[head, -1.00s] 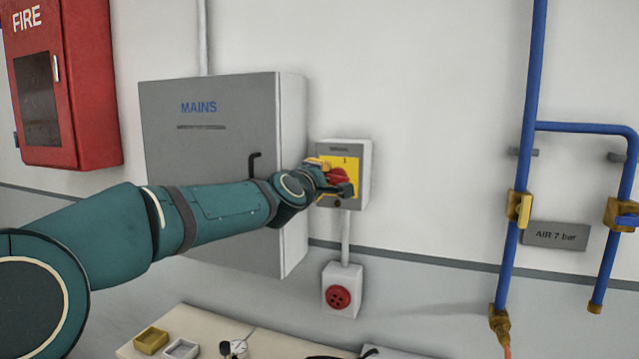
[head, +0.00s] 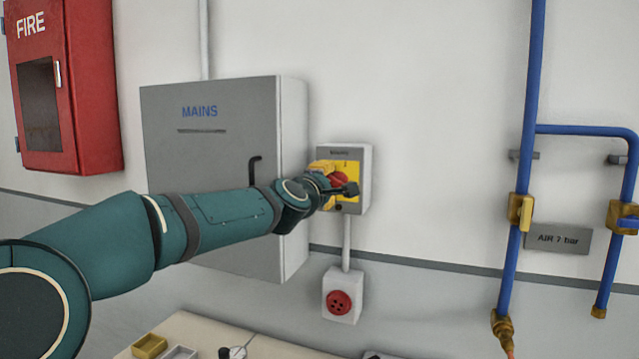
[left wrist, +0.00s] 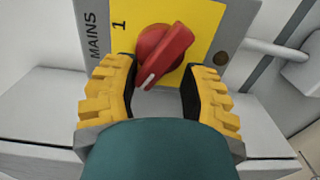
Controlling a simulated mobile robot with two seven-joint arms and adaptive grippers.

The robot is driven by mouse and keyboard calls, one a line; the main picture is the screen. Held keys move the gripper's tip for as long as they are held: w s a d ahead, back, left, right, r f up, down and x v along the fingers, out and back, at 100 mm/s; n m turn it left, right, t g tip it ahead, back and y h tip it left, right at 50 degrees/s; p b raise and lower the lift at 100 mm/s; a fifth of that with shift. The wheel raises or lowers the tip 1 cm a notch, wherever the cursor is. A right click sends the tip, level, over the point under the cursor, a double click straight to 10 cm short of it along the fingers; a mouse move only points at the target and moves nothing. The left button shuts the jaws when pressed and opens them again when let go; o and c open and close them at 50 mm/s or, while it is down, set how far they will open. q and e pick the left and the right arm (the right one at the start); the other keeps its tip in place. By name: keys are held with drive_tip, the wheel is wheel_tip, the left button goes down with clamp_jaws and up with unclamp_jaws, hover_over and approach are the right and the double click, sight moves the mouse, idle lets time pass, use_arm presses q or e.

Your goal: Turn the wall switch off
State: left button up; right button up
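The wall switch is a grey box (head: 364,178) with a yellow plate and a red rotary knob (head: 340,180), right of the MAINS cabinet. In the left wrist view the red knob (left wrist: 165,54) sits slanted on the yellow plate (left wrist: 200,18), with a "1" and "MAINS" printed sideways. The white mark on its handle points to the lower left. My left gripper (head: 338,184) is at the switch and partly hides it in the head view. In the wrist view its yellow fingers (left wrist: 160,82) are apart, with the handle's marked end between them, closer to the left finger.
The grey MAINS cabinet (head: 220,150) stands out from the wall behind my left forearm. A box with a red button (head: 340,301) is below the switch. Blue air pipes (head: 528,90) run at right, a red fire box (head: 85,90) at left. A table (head: 200,330) is below.

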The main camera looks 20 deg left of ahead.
use_arm(q)
drive_tip(key=shift+d, duration=0.2)
drive_tip(key=shift+a, duration=0.3)
drive_tip(key=shift+s+r, duration=0.1)
drive_tip(key=s, duration=1.1)
drive_tip(key=shift+s+a, duration=0.25)
drive_tip(key=shift+s, duration=0.1)
